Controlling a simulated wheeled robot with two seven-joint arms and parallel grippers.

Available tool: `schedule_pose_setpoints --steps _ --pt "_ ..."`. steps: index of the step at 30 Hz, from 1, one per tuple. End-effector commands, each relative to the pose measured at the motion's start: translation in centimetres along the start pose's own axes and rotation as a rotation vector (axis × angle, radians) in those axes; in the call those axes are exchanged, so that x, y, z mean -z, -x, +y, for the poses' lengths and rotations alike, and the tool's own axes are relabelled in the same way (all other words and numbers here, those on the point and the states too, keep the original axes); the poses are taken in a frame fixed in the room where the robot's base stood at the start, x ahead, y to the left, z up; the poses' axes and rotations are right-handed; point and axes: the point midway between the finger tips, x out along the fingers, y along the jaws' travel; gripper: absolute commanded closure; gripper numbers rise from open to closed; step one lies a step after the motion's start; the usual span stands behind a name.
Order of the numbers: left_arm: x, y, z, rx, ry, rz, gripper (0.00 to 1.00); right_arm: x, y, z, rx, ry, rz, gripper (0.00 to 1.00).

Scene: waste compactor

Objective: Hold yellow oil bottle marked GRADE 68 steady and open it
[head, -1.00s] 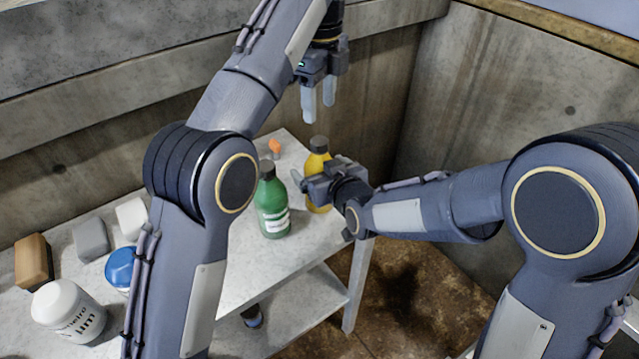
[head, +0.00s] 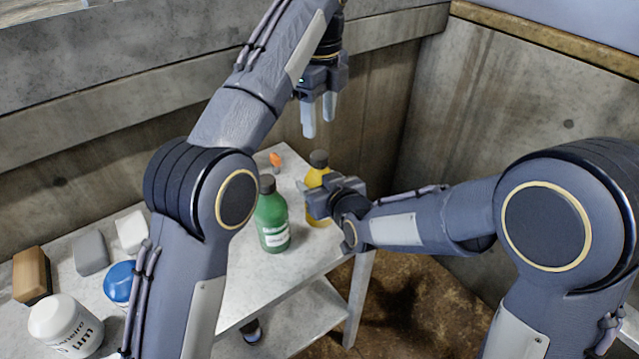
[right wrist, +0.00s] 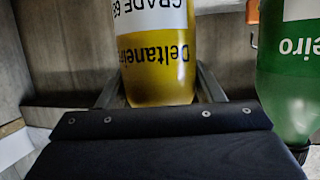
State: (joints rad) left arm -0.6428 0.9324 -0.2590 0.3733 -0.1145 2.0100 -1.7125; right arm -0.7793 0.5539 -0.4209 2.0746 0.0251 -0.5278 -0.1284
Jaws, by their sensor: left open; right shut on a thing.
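The yellow oil bottle (head: 318,176) stands upright near the far right end of the table, its dark cap (head: 319,158) on. In the right wrist view the bottle (right wrist: 157,85) appears upside down, with GRADE 68 on its label. My right gripper (head: 318,201) is shut around the bottle's body from the right, a finger on each side. My left gripper (head: 320,116) is open and empty, pointing down above the bottle with a clear gap to the cap.
A green bottle (head: 271,218) stands close left of the yellow one and shows in the right wrist view (right wrist: 285,85). A white jar (head: 66,325), sponge (head: 31,274) and blocks are at left. Concrete walls (head: 480,110) enclose the table.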

Motion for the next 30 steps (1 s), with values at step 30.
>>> schedule_pose_setpoints --steps 30 --pt "0.1 -4.6 0.1 -0.005 -0.766 0.002 0.51 0.0 0.0 0.0 0.000 0.000 0.000 1.00"
